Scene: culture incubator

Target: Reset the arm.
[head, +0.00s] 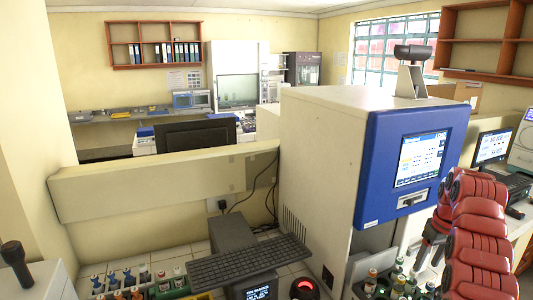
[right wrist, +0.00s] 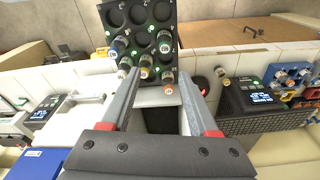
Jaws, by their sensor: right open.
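My right arm (head: 478,235) is red and comes in at the lower right of the head view, bent in front of the bench beside the blue-fronted machine. My right gripper (right wrist: 158,78) shows in the right wrist view with its two grey fingers apart. Nothing is clamped between them. Beyond the fingertips is a black rack (right wrist: 140,15) with round holes and several capped vials. I cannot tell the exact gap between the fingertips and the vials. My left gripper is in neither view.
The tall beige machine with a blue front (head: 405,160) and lit screen stands left of my right arm. Capped bottles (head: 372,281) stand low beside it. A monitor (head: 493,147) stands at right.

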